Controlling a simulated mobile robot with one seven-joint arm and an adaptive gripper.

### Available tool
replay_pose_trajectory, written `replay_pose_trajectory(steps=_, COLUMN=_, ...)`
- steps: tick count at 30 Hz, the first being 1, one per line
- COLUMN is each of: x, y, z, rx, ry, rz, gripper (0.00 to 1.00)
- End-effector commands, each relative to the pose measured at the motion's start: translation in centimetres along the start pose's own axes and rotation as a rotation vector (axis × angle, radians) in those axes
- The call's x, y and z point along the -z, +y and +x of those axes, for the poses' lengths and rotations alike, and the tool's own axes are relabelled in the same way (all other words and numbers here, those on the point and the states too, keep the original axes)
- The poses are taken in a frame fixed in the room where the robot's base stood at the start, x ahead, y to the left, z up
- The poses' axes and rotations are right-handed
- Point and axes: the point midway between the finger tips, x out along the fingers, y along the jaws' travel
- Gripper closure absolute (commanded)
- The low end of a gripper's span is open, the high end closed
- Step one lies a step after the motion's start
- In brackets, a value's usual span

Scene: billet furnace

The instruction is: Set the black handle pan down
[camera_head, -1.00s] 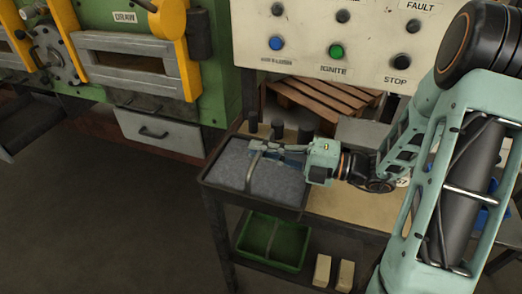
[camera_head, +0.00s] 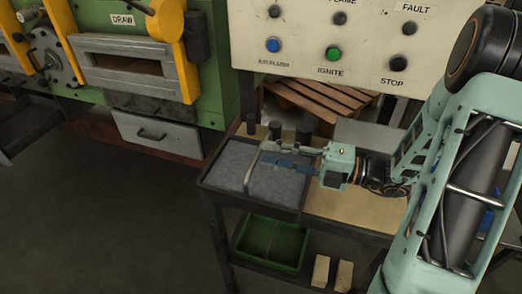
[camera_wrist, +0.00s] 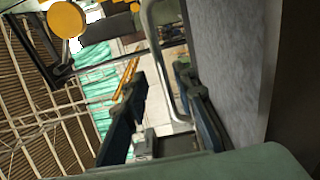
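The black handle pan (camera_head: 252,203) appears level on the left end of the work table in the head view. It has a low dark rim, a grey rough inside and a grey metal bar handle (camera_head: 252,170) arching across it. My gripper (camera_head: 278,156) is just right of the handle in the head view, with its fingers spread apart. In the wrist view, the fingers (camera_wrist: 160,105) are wide apart and the handle (camera_wrist: 166,60) shows between them, close to the right finger. I cannot tell whether it touches. The underside of the pan is hidden.
The table (camera_head: 345,207) has dark upright cylinders (camera_head: 275,130) behind the pan. A green bin (camera_head: 272,242) and pale bricks (camera_head: 321,270) are on the lower shelf. The button panel (camera_head: 345,45) stands behind, and the green furnace (camera_head: 90,15) is at upper left. Floor at left is clear.

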Motion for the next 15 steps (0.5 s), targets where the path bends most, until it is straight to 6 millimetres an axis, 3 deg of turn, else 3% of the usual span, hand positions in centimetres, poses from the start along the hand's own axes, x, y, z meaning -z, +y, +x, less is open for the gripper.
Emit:
replay_pose_trajectory(steps=6, x=0.0, y=0.1, z=-3.1, rx=0.000, ry=0.000, rz=-0.001, gripper=0.75)
replay_pose_trajectory(steps=15, x=0.0, y=0.0, z=-3.8, rx=0.000, ry=0.002, rz=0.000, gripper=0.75)
